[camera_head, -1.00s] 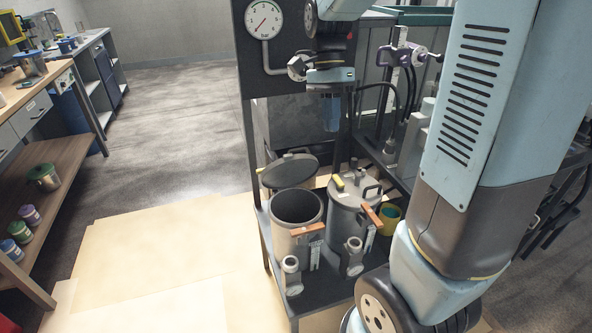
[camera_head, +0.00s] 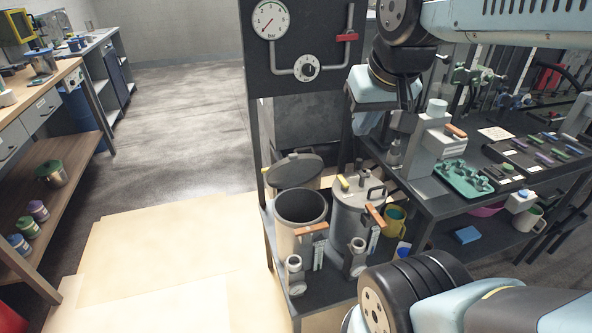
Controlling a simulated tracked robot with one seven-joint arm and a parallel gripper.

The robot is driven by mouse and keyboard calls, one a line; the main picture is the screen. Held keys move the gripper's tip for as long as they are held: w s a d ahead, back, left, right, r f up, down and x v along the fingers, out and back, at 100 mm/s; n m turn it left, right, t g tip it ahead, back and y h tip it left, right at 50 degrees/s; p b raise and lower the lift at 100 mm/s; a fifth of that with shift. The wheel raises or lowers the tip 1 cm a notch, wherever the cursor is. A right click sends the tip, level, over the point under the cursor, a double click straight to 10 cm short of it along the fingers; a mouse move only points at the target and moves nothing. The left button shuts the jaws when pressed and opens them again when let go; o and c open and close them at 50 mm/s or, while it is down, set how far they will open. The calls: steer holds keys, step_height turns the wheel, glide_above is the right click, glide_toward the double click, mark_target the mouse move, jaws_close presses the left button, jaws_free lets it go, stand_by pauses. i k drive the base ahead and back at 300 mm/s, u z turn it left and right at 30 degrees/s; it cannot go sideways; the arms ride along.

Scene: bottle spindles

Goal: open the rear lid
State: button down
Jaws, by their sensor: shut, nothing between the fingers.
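Two grey cylindrical housings stand side by side on a dark stand. The left housing (camera_head: 300,222) is uncovered, and its round lid (camera_head: 295,170) is tilted up behind the rim. The right housing (camera_head: 352,216) has its lid (camera_head: 358,188) shut on top, with a bar handle and a yellow-tipped lever. Orange-handled clamps (camera_head: 312,229) sit at the fronts of both. Which housing is the rear one, I cannot tell. My wrist is above and right of the housings, away from both lids. My gripper's fingers cannot be made out behind it.
A panel with a gauge (camera_head: 270,20) and a valve stands behind the housings. A dark bench (camera_head: 440,206) at right holds a grey press-like device (camera_head: 431,150) and a green tray (camera_head: 463,175). The floor at left is clear. My arm covers the lower right.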

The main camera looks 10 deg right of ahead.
mark_target(295, 170)
steer(key=u, duration=0.8)
steer(key=k, duration=1.4)
steer(key=z, duration=1.1)
steer(key=i, duration=1)
steer(key=z, duration=0.05)
